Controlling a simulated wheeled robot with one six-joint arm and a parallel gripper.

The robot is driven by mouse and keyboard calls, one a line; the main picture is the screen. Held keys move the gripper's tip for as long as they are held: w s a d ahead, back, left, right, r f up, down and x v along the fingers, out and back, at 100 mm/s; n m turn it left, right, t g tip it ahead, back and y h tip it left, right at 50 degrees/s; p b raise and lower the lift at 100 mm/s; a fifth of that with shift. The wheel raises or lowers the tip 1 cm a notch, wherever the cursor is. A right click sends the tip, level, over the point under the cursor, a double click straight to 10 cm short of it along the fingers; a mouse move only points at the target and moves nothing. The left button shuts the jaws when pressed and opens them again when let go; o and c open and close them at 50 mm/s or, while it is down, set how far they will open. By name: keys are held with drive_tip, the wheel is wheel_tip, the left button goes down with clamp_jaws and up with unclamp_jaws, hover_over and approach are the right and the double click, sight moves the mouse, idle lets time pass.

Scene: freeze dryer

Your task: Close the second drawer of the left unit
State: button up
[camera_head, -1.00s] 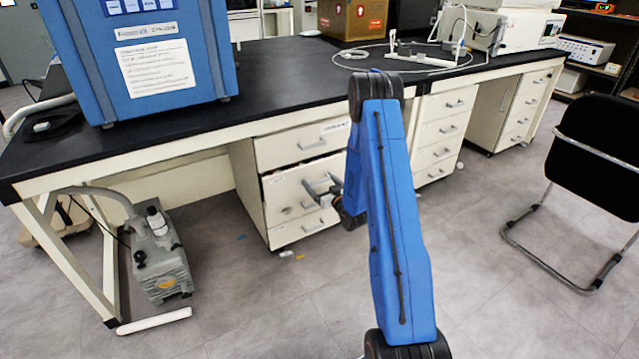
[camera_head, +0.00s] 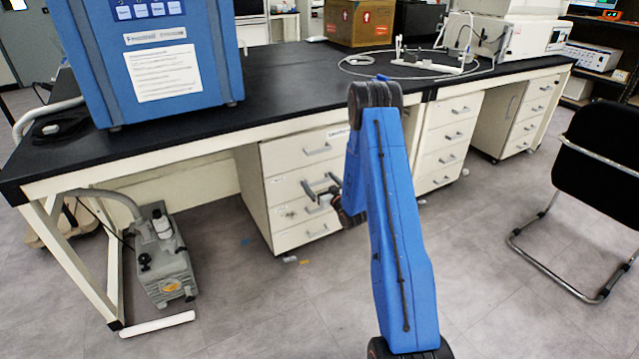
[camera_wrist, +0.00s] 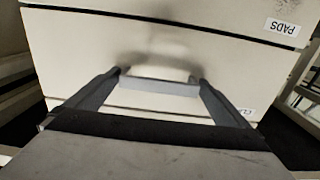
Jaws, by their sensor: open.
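The left unit (camera_head: 272,238) is a cream drawer cabinet under the black bench. Its second drawer (camera_head: 283,190) looks flush or nearly flush with the drawers around it. In the wrist view, this drawer's front (camera_wrist: 80,55) fills the middle, with its grey handle (camera_wrist: 160,87) between my fingers. My gripper (camera_head: 320,186) is open at the drawer front; it also shows in the wrist view (camera_wrist: 158,74), with a fingertip on each side of the handle. The fingertips are close to the front; whether they touch it I cannot tell. My arm hides the unit's right side.
The black bench top (camera_head: 290,75) lies above, carrying a blue machine (camera_head: 165,90). A grey pump (camera_head: 160,265) stands on the floor at left. Another drawer unit (camera_head: 445,150) stands right of my arm, and a black chair (camera_head: 600,150) further right. The floor before the left unit is mostly clear.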

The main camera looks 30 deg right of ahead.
drive_tip(key=s, duration=1.7)
drive_tip(key=shift+s+d, duration=0.15)
drive_tip(key=shift+d, duration=0.2)
drive_tip(key=w+a+r+n+g+h, duration=0.15)
drive_tip(key=a+r+g, duration=0.3)
drive_tip(key=r, duration=0.65)
drive_tip(key=s+a+r+g, duration=0.3)
drive_tip(key=s+a+r, duration=0.2)
drive_tip(key=s+r, duration=0.45)
drive_tip(key=s+a+r+g, duration=0.2)
drive_tip(key=s+a+r, duration=0.1)
drive_tip(key=s, duration=0.7)
drive_tip(key=s+a+r+m+g, duration=0.1)
drive_tip(key=s+a+r, duration=0.2)
drive_tip(key=s, duration=0.8)
drive_tip(key=s+a+r+m+g, duration=0.1)
drive_tip(key=s+a+r+g, duration=0.1)
drive_tip(key=s+a, duration=0.5)
drive_tip(key=s+r+y, duration=0.1)
drive_tip(key=s, duration=0.3)
drive_tip(key=shift+s+r+g, duration=0.25)
drive_tip(key=shift+g, duration=0.1)
